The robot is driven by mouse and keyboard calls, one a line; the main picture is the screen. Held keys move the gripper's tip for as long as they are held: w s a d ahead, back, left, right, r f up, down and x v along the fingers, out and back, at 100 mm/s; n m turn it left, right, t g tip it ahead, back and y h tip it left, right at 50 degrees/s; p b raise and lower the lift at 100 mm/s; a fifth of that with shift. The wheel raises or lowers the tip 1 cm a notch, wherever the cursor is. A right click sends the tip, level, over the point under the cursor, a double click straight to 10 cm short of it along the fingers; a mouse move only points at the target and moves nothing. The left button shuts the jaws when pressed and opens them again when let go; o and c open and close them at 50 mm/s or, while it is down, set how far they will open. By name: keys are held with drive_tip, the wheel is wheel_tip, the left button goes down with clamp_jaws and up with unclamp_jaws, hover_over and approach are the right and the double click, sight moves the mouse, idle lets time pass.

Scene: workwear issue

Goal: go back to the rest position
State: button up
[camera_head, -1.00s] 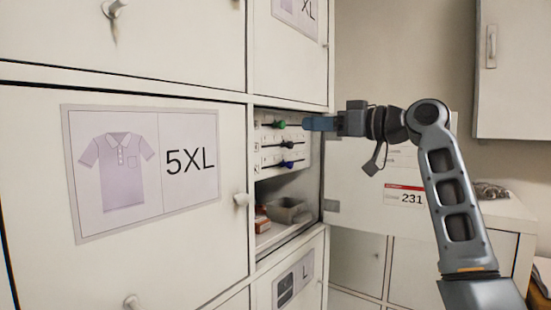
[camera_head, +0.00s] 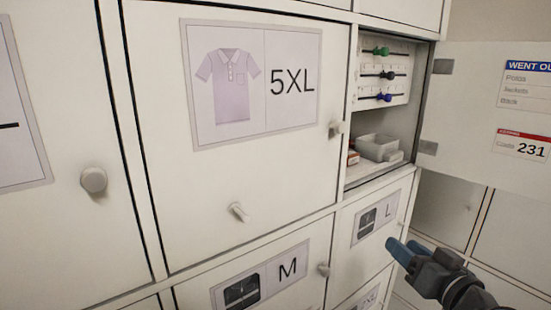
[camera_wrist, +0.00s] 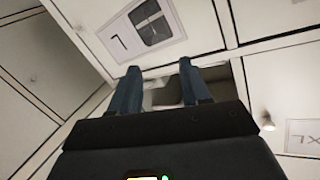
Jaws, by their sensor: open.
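My gripper (camera_head: 402,250) is at the lower right in the head view, in front of the locker door marked L (camera_head: 375,222). In the wrist view its two blue fingers (camera_wrist: 160,85) stand apart with nothing between them. The label marked L (camera_wrist: 142,30) shows beyond the fingers there. The open compartment (camera_head: 376,184) above the L door holds a panel (camera_head: 398,76) with a green, a black and a blue slider knob. A grey bin (camera_head: 377,147) and a small red box (camera_head: 353,158) lie below the panel.
The compartment's door (camera_head: 480,130) stands open to the right, with a notice and a card reading 231 (camera_head: 523,146) on it. Closed doors marked 5XL (camera_head: 255,85) and M (camera_head: 265,277) have protruding knobs. Clear space lies below the open door.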

drive_tip(key=s+a+f+m+h, duration=0.1)
drive_tip(key=s+f, duration=0.3)
drive_tip(key=s, duration=0.4)
drive_tip(key=s+a+f+g+h, duration=0.1)
drive_tip(key=s+f, duration=0.3)
drive_tip(key=s, duration=0.3)
drive_tip(key=s+a+f+m+h, duration=0.1)
drive_tip(key=s+f, duration=0.3)
drive_tip(key=s, duration=0.4)
drive_tip(key=s+r+n, duration=0.1)
drive_tip(key=s+r, duration=0.2)
drive_tip(key=s, duration=0.8)
drive_tip(key=s+a+r+n, duration=0.1)
drive_tip(key=s+r+n, duration=0.1)
drive_tip(key=s, duration=1)
drive_tip(key=shift+s+r+g, duration=0.3)
drive_tip(key=shift+r, duration=0.55)
